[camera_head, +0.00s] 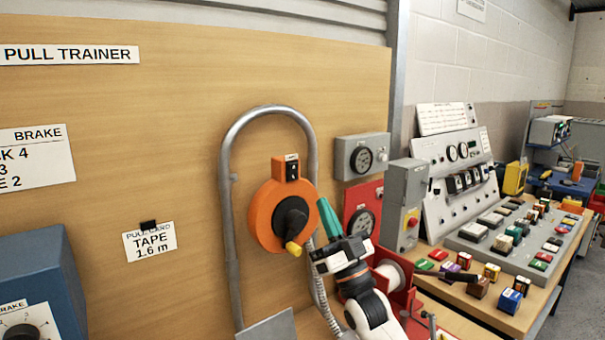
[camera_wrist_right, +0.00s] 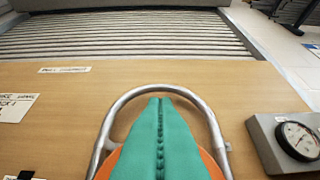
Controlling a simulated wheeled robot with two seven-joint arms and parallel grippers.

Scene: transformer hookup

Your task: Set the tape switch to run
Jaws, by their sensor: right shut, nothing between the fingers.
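The tape switch (camera_head: 292,170) is a small black rocker on an orange block at the top of the round orange tape unit (camera_head: 264,213). Its setting is too small to read. The unit has a black hub with a yellow end and sits inside a grey tube hoop. My right gripper (camera_head: 323,204) has green fingers, shut and empty, to the right of the unit and below the switch's height. In the right wrist view the shut fingers (camera_wrist_right: 160,102) cover most of the orange unit (camera_wrist_right: 211,164), and the switch is hidden. My left gripper is not in view.
The grey tube hoop (camera_head: 230,200) rises around the tape unit. A grey gauge box (camera_head: 361,155) and a red gauge panel (camera_head: 362,209) are on the right. A grey switch box (camera_head: 404,200) stands further right, before a bench with several coloured blocks.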

